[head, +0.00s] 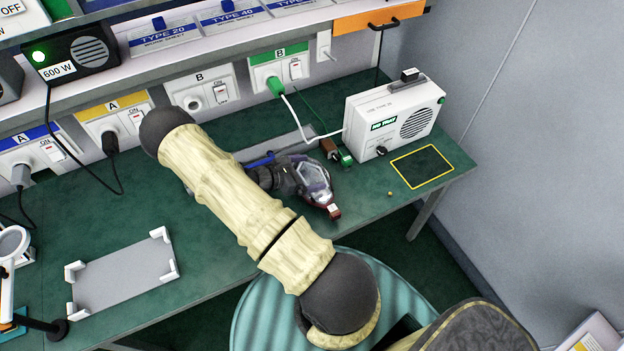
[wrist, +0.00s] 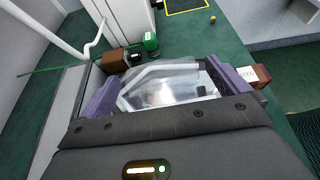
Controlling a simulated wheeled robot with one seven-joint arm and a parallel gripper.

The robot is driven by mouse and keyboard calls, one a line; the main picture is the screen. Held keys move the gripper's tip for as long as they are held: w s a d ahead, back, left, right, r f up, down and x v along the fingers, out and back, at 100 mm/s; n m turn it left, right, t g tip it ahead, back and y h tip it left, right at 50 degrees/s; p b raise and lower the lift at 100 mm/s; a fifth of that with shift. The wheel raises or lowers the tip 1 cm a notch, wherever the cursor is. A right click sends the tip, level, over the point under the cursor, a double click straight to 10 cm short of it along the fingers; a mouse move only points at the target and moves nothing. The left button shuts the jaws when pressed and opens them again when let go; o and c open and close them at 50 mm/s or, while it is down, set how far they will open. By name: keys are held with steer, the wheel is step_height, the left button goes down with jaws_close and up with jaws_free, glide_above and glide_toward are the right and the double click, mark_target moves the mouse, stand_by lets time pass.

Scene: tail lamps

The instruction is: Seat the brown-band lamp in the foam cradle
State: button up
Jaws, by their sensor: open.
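A clear, faceted lamp (head: 318,178) lies near the bench's middle, with a dark red-brown block and a small white label at its end. My gripper (head: 314,184) is above it, with purple fingers apart. In the wrist view the clear lamp (wrist: 165,88) lies between the two fingers of my gripper (wrist: 165,80); I cannot tell whether they touch it. The red-brown end (wrist: 262,76) sticks out past the right finger. No brown band shows clearly. A grey tray with white corner posts (head: 122,275) lies empty at the left; it may be the foam cradle.
A brown connector (head: 328,148) and a green connector (head: 345,158) lie just behind my gripper. A white test box (head: 394,116) stands at the back right, beside a yellow-outlined square (head: 421,166). A magnifier (head: 12,245) stands far left. Cables hang from the wall sockets.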

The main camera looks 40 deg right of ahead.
mark_target(308, 177)
steer(key=shift+c, duration=0.2)
steer(key=c, duration=1.4)
steer(key=shift+c, duration=0.2)
step_height(308, 177, up, 10)
steer(key=b, duration=0.1)
